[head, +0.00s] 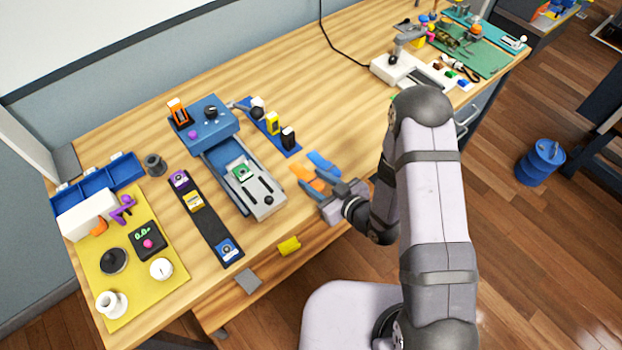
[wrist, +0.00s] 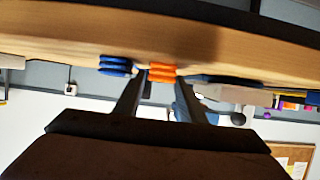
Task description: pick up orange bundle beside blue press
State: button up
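The orange bundle (head: 301,172) lies on the wooden table to the right of the blue press (head: 222,145). A blue bundle (head: 322,162) lies close beside it on its right. My gripper (head: 312,179) is low over the table's front part, with its fingers pointing at the bundles. In the wrist view, which looks upside down, the orange bundle (wrist: 162,73) shows between the spread fingertips of my gripper (wrist: 161,80). The blue bundle (wrist: 115,66) shows just outside the left finger. The gripper is open and appears empty; contact with the orange bundle cannot be told.
A dark strip with several labelled items (head: 205,218) and a yellow mat (head: 175,275) with tools lie to the left. A blue strip with small blocks (head: 285,151) is behind the bundles. A white device (head: 405,72) stands at the back right. Table between is clear.

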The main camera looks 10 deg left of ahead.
jog(key=c, duration=0.8)
jog(key=shift+c, duration=0.2)
jog(key=shift+r, duration=0.1)
notch_tip(320, 180, up, 10)
jog(key=b, duration=0.1)
